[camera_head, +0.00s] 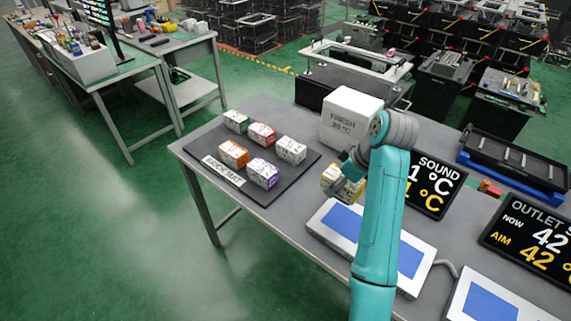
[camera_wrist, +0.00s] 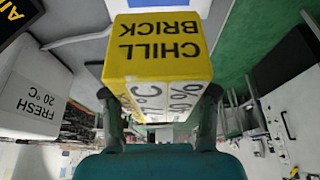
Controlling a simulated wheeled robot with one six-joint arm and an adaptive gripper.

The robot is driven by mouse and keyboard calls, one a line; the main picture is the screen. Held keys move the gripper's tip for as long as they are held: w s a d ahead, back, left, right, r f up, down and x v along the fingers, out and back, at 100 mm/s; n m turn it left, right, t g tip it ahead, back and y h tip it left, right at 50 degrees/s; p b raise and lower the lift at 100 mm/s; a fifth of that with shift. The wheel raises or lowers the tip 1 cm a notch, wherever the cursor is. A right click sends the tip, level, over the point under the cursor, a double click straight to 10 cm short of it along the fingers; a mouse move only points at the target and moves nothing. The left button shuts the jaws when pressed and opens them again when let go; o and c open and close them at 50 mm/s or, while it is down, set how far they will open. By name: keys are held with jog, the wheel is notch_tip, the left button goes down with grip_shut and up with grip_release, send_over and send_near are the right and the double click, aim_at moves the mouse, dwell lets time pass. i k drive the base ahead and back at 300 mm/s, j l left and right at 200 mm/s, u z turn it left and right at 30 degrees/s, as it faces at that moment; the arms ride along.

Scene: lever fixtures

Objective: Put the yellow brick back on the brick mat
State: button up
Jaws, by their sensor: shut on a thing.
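The yellow brick (camera_wrist: 158,50), lettered "CHILL BRICK" on its yellow face, is between the two fingers of my gripper (camera_wrist: 160,105) in the wrist view. My gripper is shut on it. In the head view the yellow brick (camera_head: 338,183) is partly hidden by my arm and gripper (camera_head: 350,172), above the table just right of the mat. The dark brick mat (camera_head: 218,186), with a "BRICK MAT" label at its front left, carries a green, a red, a white, an orange and a purple brick. Its front right and right edge areas are bare.
A white box (camera_head: 347,118) marked "FRESH 20 °C" stands behind the mat. A white panel with a blue face (camera_head: 345,218) lies right of the mat, below my arm. Black display boards (camera_head: 434,183) stand further right. Grey table surface shows around the mat.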

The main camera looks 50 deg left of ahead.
aim_at(211, 145)
jog(key=j+u, duration=0.15)
jog(key=j, duration=0.25)
jog(key=i+j+u, duration=0.15)
jog(key=j, duration=0.25)
jog(key=j+u, duration=0.1)
jog(key=j, duration=0.25)
jog(key=i+j+u, duration=0.15)
jog(key=j, duration=0.2)
